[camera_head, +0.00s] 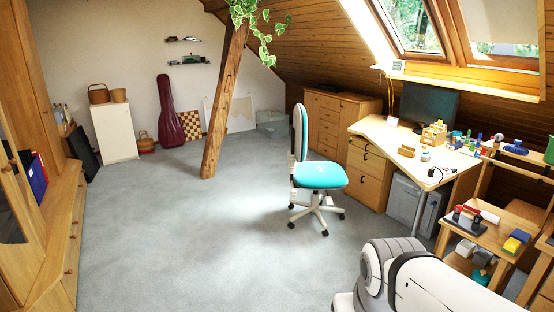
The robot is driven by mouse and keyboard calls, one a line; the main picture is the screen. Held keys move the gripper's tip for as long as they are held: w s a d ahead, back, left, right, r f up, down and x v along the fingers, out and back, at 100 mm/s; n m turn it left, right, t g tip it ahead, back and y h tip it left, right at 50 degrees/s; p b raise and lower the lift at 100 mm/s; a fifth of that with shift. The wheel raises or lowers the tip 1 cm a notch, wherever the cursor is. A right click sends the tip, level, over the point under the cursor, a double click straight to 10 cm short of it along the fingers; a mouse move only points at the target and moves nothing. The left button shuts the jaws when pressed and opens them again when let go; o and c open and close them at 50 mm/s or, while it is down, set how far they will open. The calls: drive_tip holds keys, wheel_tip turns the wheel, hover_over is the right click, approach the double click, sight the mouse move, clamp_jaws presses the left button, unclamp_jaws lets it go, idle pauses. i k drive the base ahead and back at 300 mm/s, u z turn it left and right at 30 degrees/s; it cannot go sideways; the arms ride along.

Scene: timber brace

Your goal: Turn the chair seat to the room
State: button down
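The office chair stands on the grey carpet in the middle right of the head view, in front of the desk. Its turquoise seat (321,175) points to the right, toward the desk. Its upright backrest (300,132) is on the left side of the seat and shows nearly edge-on. The white base with castors (316,211) rests on the floor. My white arm shows at the bottom right, apart from the chair. My gripper is not in view.
A slanted timber brace (221,105) stands left of the chair. The desk (420,157), drawer cabinet (369,171) and small side table (490,235) line the right. A wooden cabinet (60,245) lines the left. The carpet (180,235) between is clear.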

sight(310, 174)
drive_tip(key=z, duration=0.05)
drive_tip(key=i, duration=3.6)
drive_tip(key=u, duration=0.35)
drive_tip(key=i, duration=1.05)
drive_tip(key=u, duration=0.05)
